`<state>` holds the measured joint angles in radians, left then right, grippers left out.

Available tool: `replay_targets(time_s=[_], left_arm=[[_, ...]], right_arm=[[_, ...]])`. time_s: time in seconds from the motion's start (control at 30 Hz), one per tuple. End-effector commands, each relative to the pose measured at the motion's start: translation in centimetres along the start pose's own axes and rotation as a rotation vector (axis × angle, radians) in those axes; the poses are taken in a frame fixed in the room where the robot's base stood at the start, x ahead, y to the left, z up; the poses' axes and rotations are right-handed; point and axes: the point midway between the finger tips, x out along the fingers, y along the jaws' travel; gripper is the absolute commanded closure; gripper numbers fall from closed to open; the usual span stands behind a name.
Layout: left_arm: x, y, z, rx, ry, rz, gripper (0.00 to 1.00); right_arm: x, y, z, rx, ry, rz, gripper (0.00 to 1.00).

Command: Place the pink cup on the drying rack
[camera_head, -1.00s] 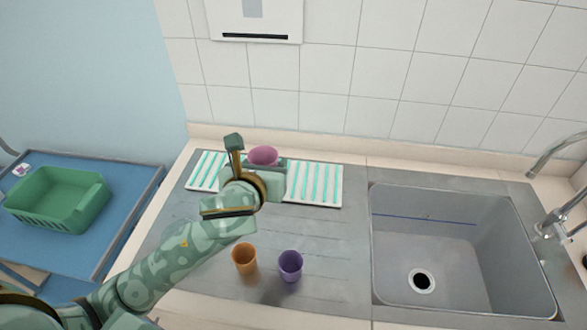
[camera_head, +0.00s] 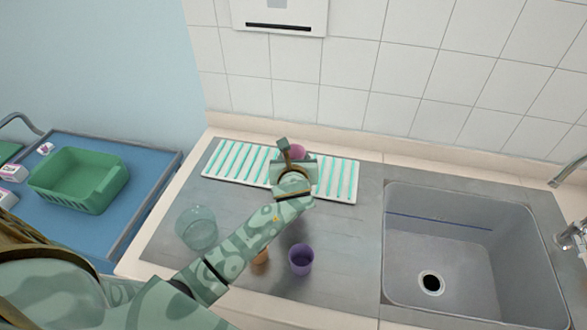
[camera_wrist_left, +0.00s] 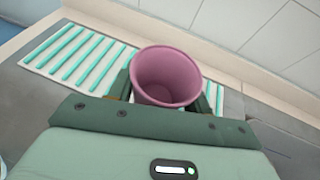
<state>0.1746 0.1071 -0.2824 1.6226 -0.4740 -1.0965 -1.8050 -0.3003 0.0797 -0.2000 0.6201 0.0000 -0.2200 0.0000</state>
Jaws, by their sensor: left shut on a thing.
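The pink cup (camera_head: 297,151) is mostly hidden behind my left gripper (camera_head: 294,164) in the head view. In the left wrist view the pink cup (camera_wrist_left: 166,76) stands between the two fingers of my left gripper (camera_wrist_left: 166,92), mouth toward the camera. The gripper is shut on it. The drying rack (camera_head: 232,162), a white mat with teal stripes, lies at the back of the counter. The cup is over or at the rack's right half; I cannot tell whether it touches. The rack also shows in the left wrist view (camera_wrist_left: 75,52). My right gripper is not in view.
A purple cup (camera_head: 301,260) and a partly hidden orange cup (camera_head: 261,257) stand in front of the rack. A clear glass vessel (camera_head: 197,228) stands left of them. The sink (camera_head: 465,240) is at right. A green basket (camera_head: 80,180) sits on the blue table at left.

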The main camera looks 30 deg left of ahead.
Motion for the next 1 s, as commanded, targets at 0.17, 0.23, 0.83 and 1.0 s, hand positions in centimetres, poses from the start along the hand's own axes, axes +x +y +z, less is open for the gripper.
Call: replay_targets(time_s=[0.17, 0.23, 0.83, 1.0], left_arm=[[4.7, -0.1, -2.1, 0.002, 0.002, 0.001, 0.75], [6.0, -0.1, -2.7, 0.001, 0.002, 0.001, 0.75], [9.6, -0.1, -6.5, 0.0, 0.0, -0.003, 0.75], [9.6, -0.1, -6.5, 0.0, 0.001, -0.002, 0.75]], right_arm=[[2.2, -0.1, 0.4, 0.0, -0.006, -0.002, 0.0], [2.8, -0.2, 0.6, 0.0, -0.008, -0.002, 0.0], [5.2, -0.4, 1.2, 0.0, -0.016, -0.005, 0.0], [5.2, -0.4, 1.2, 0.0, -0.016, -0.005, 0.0]])
